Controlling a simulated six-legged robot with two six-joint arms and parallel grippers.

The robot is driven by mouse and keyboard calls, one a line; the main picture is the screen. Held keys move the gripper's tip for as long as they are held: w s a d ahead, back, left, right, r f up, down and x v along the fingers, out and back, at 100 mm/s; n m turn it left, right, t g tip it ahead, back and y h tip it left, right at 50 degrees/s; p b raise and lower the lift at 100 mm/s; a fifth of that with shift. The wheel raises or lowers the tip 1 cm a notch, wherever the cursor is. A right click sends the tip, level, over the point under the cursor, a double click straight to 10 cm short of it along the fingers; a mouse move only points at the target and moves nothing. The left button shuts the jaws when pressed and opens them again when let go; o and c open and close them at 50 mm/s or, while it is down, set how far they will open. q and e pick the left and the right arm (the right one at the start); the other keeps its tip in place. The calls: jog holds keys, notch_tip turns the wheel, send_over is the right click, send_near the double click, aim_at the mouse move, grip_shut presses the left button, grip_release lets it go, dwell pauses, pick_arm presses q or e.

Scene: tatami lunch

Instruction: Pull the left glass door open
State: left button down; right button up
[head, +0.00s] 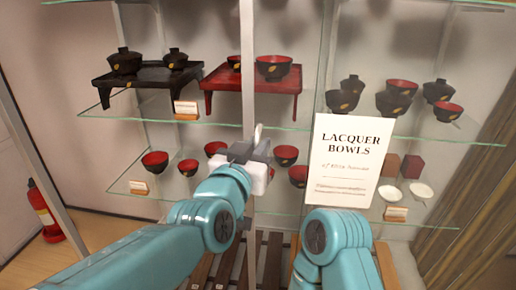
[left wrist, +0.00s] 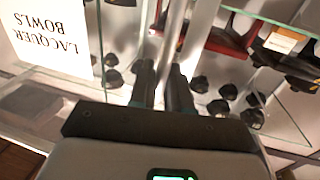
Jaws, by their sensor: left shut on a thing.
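The left glass door (head: 215,112) is a clear pane in front of the shelves of lacquer bowls, left of the pale upright (head: 247,60) in the middle. I cannot tell whether it stands slightly ajar. My left gripper (head: 256,147) is at that upright, shut on a pale door handle (head: 258,132) whose tip shows above the jaws. In the left wrist view, the two dark fingers (left wrist: 163,88) close around a slim upright bar (left wrist: 176,30); their contact is partly hidden. My right arm shows bent at lower centre, but its gripper is out of view.
A white "Lacquer Bowls" sign (head: 347,160) is on the right side of the case. Black and red stands (head: 148,77) with bowls sit on the glass shelves behind the door. A red fire extinguisher (head: 45,212) stands on the floor at left, with open floor near it.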

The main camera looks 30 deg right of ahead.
pick_arm(q)
jog(key=shift+r, duration=0.1)
dwell(0.3)
jog(key=c, duration=1.3)
grip_release()
jog(key=shift+c, duration=0.2)
jog(key=shift+a, duration=0.1)
jog(key=shift+s, duration=0.1)
jog(key=b+v, duration=0.1)
jog(key=v, duration=1.5)
jog(key=shift+b, duration=0.35)
jog(key=shift+a, duration=0.15)
